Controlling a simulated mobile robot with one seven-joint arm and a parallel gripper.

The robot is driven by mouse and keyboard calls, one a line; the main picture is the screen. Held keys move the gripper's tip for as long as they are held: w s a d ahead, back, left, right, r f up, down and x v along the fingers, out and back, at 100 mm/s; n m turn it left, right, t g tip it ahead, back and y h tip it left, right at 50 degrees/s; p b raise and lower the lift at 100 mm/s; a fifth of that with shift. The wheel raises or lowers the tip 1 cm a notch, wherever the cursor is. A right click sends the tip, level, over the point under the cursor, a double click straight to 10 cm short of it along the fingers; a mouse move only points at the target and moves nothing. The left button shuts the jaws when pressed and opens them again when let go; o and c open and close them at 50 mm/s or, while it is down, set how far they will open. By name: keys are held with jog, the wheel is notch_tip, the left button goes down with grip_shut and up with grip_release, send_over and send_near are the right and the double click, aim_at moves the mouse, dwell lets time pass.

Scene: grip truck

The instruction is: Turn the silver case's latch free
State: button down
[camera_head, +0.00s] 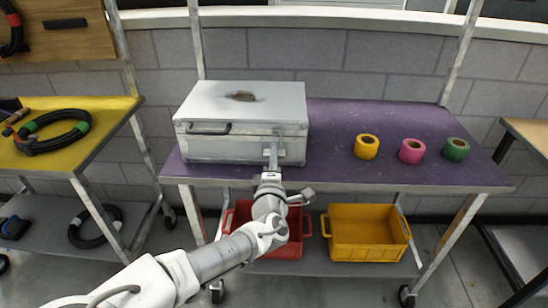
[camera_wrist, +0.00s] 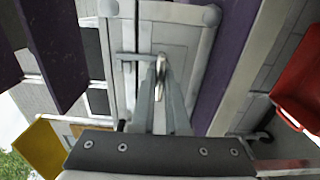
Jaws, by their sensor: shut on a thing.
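The silver case (camera_head: 225,95) stands closed on the purple top of a cart, with a dark brown stain on its lid. A dark handle (camera_head: 208,128) is on its front, left of my gripper. My gripper (camera_head: 272,158) reaches the right part of the case's front. In the wrist view the case front (camera_wrist: 185,35) fills the upper middle. My gripper (camera_wrist: 157,78) is shut there on the small shiny metal latch (camera_wrist: 162,65), near the lid seam. The fingers hide part of the latch, and its exact turn is hard to tell.
Yellow (camera_head: 366,146), pink (camera_head: 411,151) and green (camera_head: 455,149) tape rolls stand right on the purple cart top (camera_head: 345,115). A red crate (camera_head: 290,240) and a yellow crate (camera_head: 368,232) sit on the lower shelf. A yellow-topped cart (camera_head: 60,165) with coiled cable stands left.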

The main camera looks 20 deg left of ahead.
jog(key=m, duration=0.5)
jog(key=m+b, duration=0.1)
jog(key=m, duration=0.3)
jog(key=shift+w+m, duration=0.1)
jog(key=shift+m, duration=0.2)
jog(key=m+b, duration=0.3)
jog(key=m, duration=0.1)
jog(key=shift+m+b, duration=1.6)
jog(key=shift+m, duration=0.5)
jog(key=shift+r, duration=0.1)
jog(key=c, duration=0.9)
grip_release()
jog(key=shift+c, duration=0.2)
